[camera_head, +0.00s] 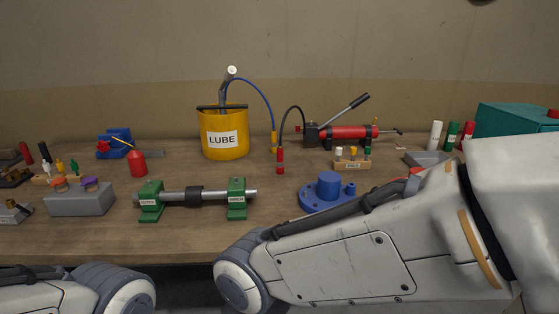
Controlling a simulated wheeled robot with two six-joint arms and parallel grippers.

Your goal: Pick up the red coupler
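The red coupler (280,160) hangs upright at the lower end of a black hose (285,116), near the middle of the bench. The hose arches over from a red hand pump (348,132) with a black-gripped lever. The coupler's lower end is close to the bench top; I cannot tell if it touches. Only links of my two arms show, the left at the lower left and the right across the lower right. Neither gripper is in view. My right arm covers part of the bench's right front.
A yellow LUBE drum (223,133) with a blue hose (262,85) stands left of the coupler. In front are a shaft on green stands (194,195) and a blue flanged part (329,191). A small wooden rack (352,163) sits right. Bare bench lies around the coupler's front.

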